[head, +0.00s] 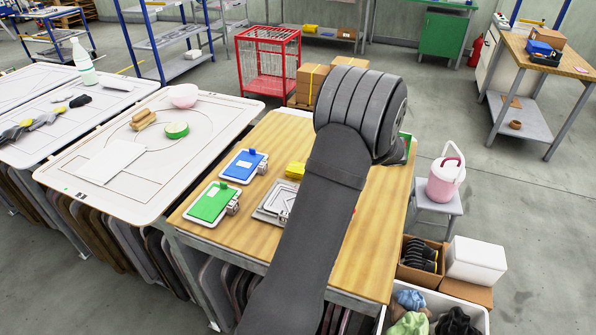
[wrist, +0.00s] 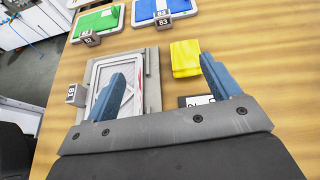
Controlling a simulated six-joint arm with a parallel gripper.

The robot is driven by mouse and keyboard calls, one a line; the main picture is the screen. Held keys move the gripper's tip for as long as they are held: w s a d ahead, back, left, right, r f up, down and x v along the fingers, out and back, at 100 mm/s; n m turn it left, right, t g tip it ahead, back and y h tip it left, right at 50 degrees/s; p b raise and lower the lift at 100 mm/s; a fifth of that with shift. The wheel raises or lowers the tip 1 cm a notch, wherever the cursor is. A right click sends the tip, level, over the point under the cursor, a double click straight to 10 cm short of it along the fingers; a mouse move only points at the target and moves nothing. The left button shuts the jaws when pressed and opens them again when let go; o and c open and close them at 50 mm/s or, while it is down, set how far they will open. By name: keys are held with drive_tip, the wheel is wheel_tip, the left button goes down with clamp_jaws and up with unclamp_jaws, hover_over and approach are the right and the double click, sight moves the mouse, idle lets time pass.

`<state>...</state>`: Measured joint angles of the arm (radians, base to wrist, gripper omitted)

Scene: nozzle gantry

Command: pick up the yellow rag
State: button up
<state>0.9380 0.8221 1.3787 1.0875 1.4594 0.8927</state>
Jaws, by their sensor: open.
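The yellow rag (head: 295,170) lies folded on the wooden table, just left of my arm in the head view. In the wrist view the yellow rag (wrist: 185,58) is a small block-like bundle just left of the right fingertip. My gripper (wrist: 162,66) is open, with its two blue fingers spread and nothing held between them. The rag appears within the span of the fingers, nearer the right one; the height between them is hard to tell. In the head view my arm hides the gripper.
A grey tray (wrist: 152,75) with a framed panel lies left of the rag. A green board (head: 212,203) and a blue board (head: 244,166) lie farther left. A dark label (wrist: 197,101) shows near the rag. White lids and loose items cover the neighbouring surface.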

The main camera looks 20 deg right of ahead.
drive_tip(key=a+n+g+h, duration=0.1)
drive_tip(key=a+n+g, duration=0.1)
drive_tip(key=a+n+g+h, duration=0.1)
drive_tip(key=a+n+h, duration=0.1)
drive_tip(key=a+n+g+h, duration=0.1)
drive_tip(key=a+n+g, duration=0.1)
drive_tip(key=n, duration=0.1)
drive_tip(key=shift+w+a+r+g+h, duration=0.2)
drive_tip(key=shift+a+r+g+h, duration=0.1)
drive_tip(key=shift+a+r, duration=0.1)
wheel_tip(320, 180, up, 3)
drive_tip(key=a+n+h, duration=0.1)
drive_tip(key=n+h, duration=0.7)
drive_tip(key=n, duration=0.2)
approach(297, 168)
drive_tip(key=x, duration=0.3)
drive_tip(key=shift+f, duration=0.35)
drive_tip(key=shift+d+x, duration=0.2)
drive_tip(key=shift+x, duration=2.65)
drive_tip(key=shift+w+r, duration=0.1)
drive_tip(key=c, duration=1.1)
